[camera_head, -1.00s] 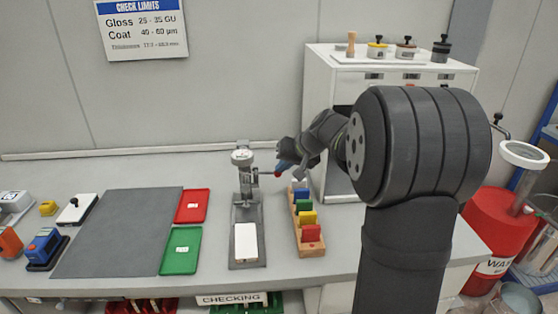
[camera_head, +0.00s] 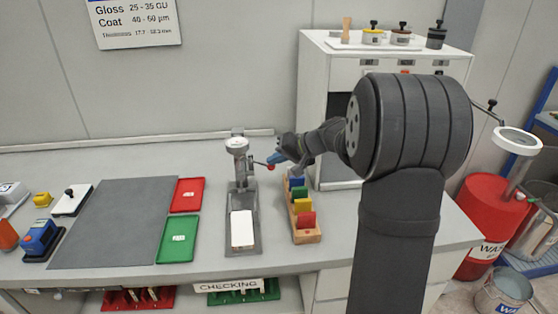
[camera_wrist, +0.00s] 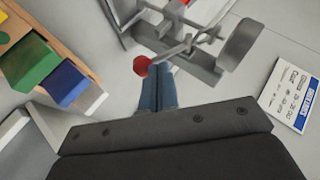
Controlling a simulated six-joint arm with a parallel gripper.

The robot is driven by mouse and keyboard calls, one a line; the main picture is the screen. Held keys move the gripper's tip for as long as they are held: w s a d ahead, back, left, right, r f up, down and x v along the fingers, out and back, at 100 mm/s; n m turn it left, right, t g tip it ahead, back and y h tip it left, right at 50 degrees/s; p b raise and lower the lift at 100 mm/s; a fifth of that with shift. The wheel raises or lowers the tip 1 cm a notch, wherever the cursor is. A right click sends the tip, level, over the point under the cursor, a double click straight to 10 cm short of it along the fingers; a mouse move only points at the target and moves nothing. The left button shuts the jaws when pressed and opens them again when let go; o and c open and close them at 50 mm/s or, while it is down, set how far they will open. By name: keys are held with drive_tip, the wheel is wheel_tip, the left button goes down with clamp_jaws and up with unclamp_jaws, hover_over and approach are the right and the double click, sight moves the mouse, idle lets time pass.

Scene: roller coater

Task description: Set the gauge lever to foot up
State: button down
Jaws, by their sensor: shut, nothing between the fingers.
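The thickness gauge (camera_head: 237,146) stands on the bench with a round dial on top, a grey base and a white block on the base. Its lever sticks out to the right and ends in a red knob (camera_head: 271,166), slightly lower than its inner end. In the wrist view the red knob (camera_wrist: 141,66) is just past my fingertips. My gripper (camera_head: 275,159) has blue fingers, shut together and empty, just above the knob. The fingertips look to be at the knob; I cannot tell whether they touch. The gauge foot is too small to make out.
A wooden rack (camera_head: 307,236) with coloured blocks stands right of the gauge, below my gripper. A red tray (camera_head: 187,194) and a green tray (camera_head: 178,239) lie to the left beside a grey mat (camera_head: 115,222). A white cabinet (camera_head: 312,100) stands behind.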

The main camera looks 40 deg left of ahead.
idle(0.3)
drive_tip(key=a+r+v, duration=0.1)
drive_tip(key=v, duration=1.2)
drive_tip(key=shift+s+d+r, duration=0.3)
drive_tip(key=shift+s+r, duration=0.05)
drive_tip(key=s+a+f+n+t+h, duration=0.1)
drive_tip(key=a+f+t+h, duration=0.1)
drive_tip(key=a, duration=0.3)
drive_tip(key=s+a+f+n+t+h, duration=0.1)
drive_tip(key=s+a+f+t+h, duration=0.1)
drive_tip(key=a, duration=0.4)
drive_tip(key=shift+a+n+t+h, duration=0.2)
drive_tip(key=shift+n+t+h, duration=0.1)
drive_tip(key=shift+t+h, duration=0.8)
